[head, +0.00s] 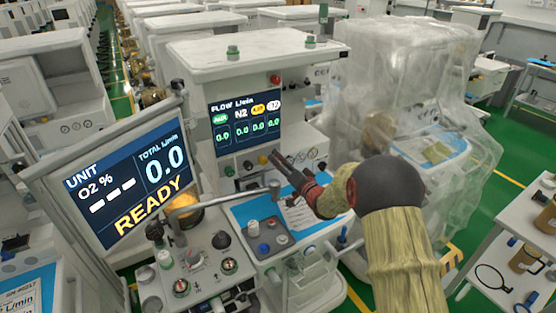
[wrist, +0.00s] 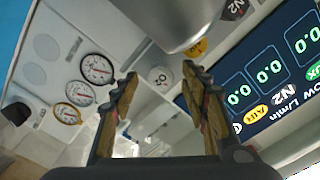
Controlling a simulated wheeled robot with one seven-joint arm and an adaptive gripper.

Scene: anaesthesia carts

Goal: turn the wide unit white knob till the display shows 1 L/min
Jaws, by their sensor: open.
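The wide unit (head: 262,55) stands in the middle of the head view. Its flow display (head: 245,122) reads 0.0 in every column; it shows upside down in the wrist view (wrist: 275,80). The white knob (wrist: 160,78) sits on the panel, in line between my open fingertips in the wrist view. My gripper (head: 276,158) is open and empty in front of the knob row. A gap to the white knob seems to remain, and I see no contact. In the head view my fingers cover the white knob's place.
A yellow knob (wrist: 197,48) and a black knob (wrist: 233,9) sit beside the white one. Gauges (wrist: 97,68) are on the other side. A large screen (head: 125,182) at left reads total 0.0 and READY. A plastic-covered cart (head: 405,75) stands at right.

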